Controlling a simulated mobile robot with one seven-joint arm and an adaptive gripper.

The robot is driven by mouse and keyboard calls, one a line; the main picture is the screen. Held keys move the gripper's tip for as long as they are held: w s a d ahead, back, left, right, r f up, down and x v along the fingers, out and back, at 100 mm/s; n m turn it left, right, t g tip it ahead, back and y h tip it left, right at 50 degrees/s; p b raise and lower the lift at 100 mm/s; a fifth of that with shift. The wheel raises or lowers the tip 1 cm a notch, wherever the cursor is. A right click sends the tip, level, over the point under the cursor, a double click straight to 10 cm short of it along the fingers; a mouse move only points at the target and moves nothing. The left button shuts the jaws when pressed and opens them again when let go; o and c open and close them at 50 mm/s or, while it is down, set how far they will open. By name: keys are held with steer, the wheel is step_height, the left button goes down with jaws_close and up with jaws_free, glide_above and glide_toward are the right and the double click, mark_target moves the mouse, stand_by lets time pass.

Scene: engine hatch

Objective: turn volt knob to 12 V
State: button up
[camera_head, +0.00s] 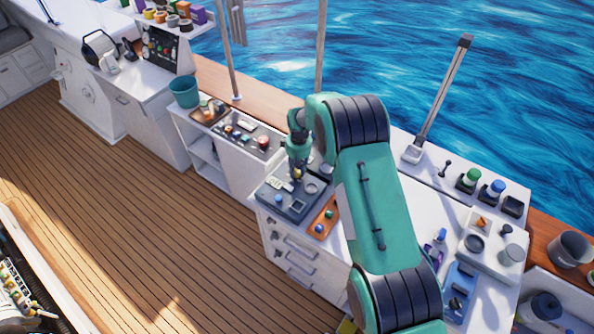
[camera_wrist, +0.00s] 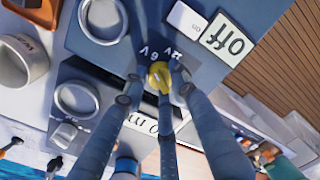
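The volt knob (camera_wrist: 160,76) is a small yellow knob on a blue-grey panel (camera_wrist: 215,75) in the wrist view. Upside-down voltage labels lie just above it; the right one looks like 12 V. Where the knob points is unclear. My gripper (camera_wrist: 159,84) has its three fingers around the knob, with the tips close beside it. Contact is not clear, and the fingers hide part of the panel. In the head view, my gripper (camera_head: 297,172) points down over the blue-grey device (camera_head: 297,207) on the white counter.
In the head view an orange tray (camera_head: 325,220) lies beside the device. A tool tray (camera_head: 250,139) is farther left. The wooden deck (camera_head: 130,200) is clear.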

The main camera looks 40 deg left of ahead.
steer(key=shift+f+m+b, duration=0.1)
steer(key=shift+m+b, duration=0.5)
steer(key=shift+b, duration=0.2)
jaws_close()
steer(key=shift+m+b, duration=0.6)
steer(key=shift+b, duration=0.05)
steer(key=m+b, duration=0.3)
steer(key=shift+s+d+f, duration=0.1)
steer(key=m+b, duration=0.3)
steer(key=m, duration=0.3)
steer(key=shift+s, duration=0.1)
steer(key=shift+m, duration=0.3)
steer(key=o, duration=1.1)
jaws_free()
steer(key=shift+o, duration=0.2)
steer(key=shift+r, duration=0.35)
